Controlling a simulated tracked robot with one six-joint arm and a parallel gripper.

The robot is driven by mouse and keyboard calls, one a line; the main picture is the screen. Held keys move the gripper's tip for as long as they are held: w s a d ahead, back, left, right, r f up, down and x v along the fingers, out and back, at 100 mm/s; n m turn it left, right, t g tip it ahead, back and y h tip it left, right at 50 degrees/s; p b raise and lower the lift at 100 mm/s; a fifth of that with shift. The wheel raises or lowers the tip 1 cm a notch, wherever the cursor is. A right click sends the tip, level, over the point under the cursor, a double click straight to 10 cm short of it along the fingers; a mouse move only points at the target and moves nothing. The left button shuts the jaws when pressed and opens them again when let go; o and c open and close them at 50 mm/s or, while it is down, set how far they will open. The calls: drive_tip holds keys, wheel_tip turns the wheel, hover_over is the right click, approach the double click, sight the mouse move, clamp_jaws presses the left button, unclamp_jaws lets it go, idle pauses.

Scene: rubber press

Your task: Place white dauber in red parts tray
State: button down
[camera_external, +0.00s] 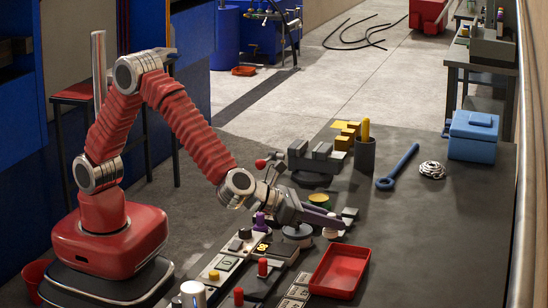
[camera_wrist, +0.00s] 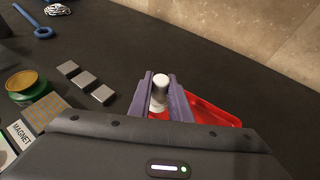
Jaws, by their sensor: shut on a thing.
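The white dauber (camera_wrist: 158,92) is a pale cylinder with a rounded top, held upright or nearly so between the purple fingers of my gripper (camera_wrist: 164,100) in the wrist view. In the external view, my gripper (camera_external: 335,221) is low over the dark table, with the pale dauber (camera_external: 331,233) at its fingertips. The red parts tray (camera_external: 340,268) lies in front of the gripper in the external view. Its red rim (camera_wrist: 215,112) shows behind and right of the fingers in the wrist view. The dauber's lower end is partly hidden.
Near the arm stand several small items, including a red-capped piece (camera_external: 262,267) and a green-and-gold tin (camera_wrist: 25,85). A blue wrench (camera_external: 398,167), metal coil (camera_external: 432,170), dark cup (camera_external: 364,154) and blue box (camera_external: 473,138) are farther back. The table right of the tray is clear.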

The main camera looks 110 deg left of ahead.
drive_tip(key=w+d+r+m+t+h, duration=0.1)
drive_tip(key=w+d+r+m+h, duration=0.1)
drive_tip(key=w+d, duration=0.3)
drive_tip(key=shift+d+r+t, duration=0.3)
drive_tip(key=shift+d+r, duration=0.2)
drive_tip(key=shift+d, duration=0.1)
hover_over(341, 274)
drive_tip(key=shift+d+f, duration=0.1)
drive_tip(key=shift+f, duration=3.05)
drive_tip(key=shift+f, duration=0.1)
drive_tip(key=shift+f, duration=1.75)
